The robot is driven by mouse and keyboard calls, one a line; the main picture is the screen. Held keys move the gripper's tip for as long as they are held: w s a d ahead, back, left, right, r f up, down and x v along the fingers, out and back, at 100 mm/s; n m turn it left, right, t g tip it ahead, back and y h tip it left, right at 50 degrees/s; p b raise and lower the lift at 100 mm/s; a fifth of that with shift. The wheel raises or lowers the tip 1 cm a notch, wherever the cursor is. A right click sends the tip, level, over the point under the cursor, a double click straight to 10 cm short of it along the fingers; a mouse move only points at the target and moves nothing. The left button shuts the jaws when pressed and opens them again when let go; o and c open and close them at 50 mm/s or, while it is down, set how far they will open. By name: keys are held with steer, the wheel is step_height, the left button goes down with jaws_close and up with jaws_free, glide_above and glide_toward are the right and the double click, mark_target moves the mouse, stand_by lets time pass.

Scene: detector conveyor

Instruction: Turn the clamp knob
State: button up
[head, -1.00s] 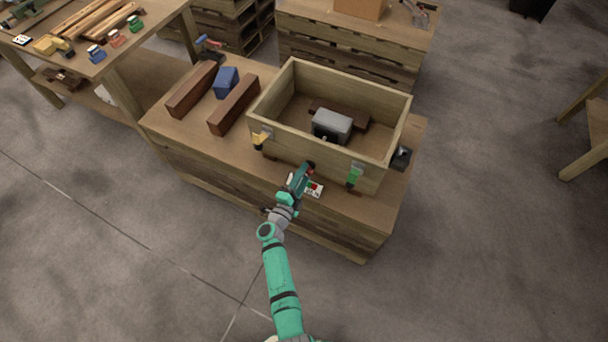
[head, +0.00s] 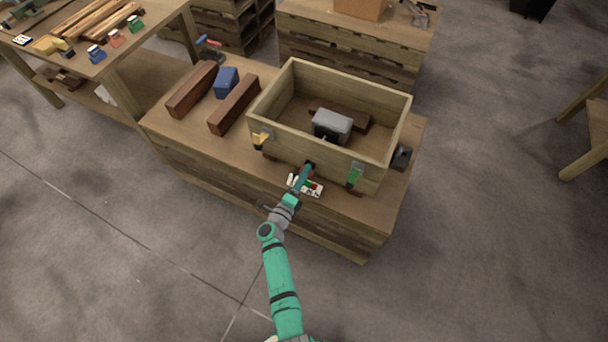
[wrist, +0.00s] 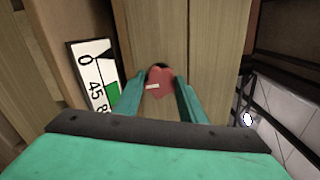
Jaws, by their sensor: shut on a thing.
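The clamp knob (wrist: 160,82) is red with a short white mark on its left part, and it sits between my two teal fingers in the wrist view. My gripper (wrist: 159,90) is shut on it; it also shows in the head view (head: 306,172), at the front wall of the wooden box (head: 268,118). A white dial card (wrist: 95,75) with 0, 45, a part-hidden number and a green patch lies left of the knob. The white mark points left, toward the card's side. The fingers hide the knob's sides.
A yellow clamp (head: 261,140) and a green clamp (head: 355,175) sit on the box front, either side of my gripper. Inside the box is a grey block (head: 333,122). Brown bars (head: 234,105) and a blue block (head: 226,83) lie left of the box.

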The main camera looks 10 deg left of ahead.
steer(key=o, duration=1.1)
steer(key=shift+c, duration=0.2)
steer(key=shift+s, duration=0.1)
steer(key=v, duration=1)
steer(key=shift+s+a, duration=0.15)
steer(key=shift+s, duration=0.2)
